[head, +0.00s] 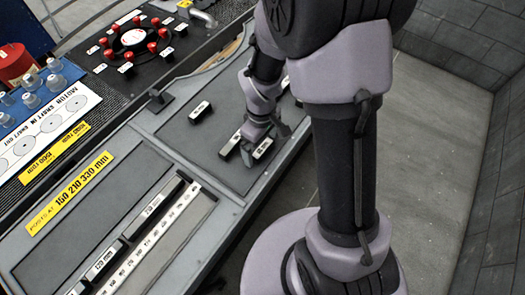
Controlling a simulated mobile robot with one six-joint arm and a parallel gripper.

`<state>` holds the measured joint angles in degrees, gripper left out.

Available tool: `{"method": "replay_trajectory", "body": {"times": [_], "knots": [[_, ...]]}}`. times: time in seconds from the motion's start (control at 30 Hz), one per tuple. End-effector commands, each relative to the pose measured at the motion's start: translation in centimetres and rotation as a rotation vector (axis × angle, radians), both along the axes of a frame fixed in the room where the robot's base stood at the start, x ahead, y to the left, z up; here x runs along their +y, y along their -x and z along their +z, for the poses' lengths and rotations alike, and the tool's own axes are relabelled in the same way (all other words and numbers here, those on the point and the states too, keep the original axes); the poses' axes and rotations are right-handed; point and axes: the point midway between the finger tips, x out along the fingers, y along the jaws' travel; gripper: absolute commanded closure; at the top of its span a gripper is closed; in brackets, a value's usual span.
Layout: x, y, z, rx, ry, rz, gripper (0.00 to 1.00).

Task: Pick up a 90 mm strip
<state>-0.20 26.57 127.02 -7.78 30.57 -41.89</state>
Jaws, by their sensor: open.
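Several short black strips with white labels lie on the dark grey tray (185,139) in the head view. One strip (200,112) lies alone at the left, and another strip (230,146) lies just left of my gripper. A third strip (263,148) lies beneath or between the jaws of my gripper (266,144). Part of another strip (285,84) shows behind my arm. The labels on these strips are too small to read, so I cannot tell which is 90 mm. My gripper is open, low over the tray; whether it touches a strip is unclear.
A longer slotted rack with labelled black bars (105,260) and a scale (150,240) is at the lower left. A yellow sign (70,193) lies beside it. A black panel with red knobs (133,38) is at the upper left. Grey floor (435,150) is open at right.

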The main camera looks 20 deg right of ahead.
Motion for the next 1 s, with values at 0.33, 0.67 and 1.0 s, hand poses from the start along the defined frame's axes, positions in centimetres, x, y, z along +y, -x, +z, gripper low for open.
{"method": "replay_trajectory", "body": {"times": [0.33, 0.67, 1.0], "knots": [[0.0, 0.0, 0.1, 0.0, 0.0, 0.0, 0.59], [0.0, 0.0, 0.6, 0.0, 0.0, 0.0, 0.64], [0.8, 1.3, 4.0, 0.001, 0.0, 0.002, 0.64]]}}
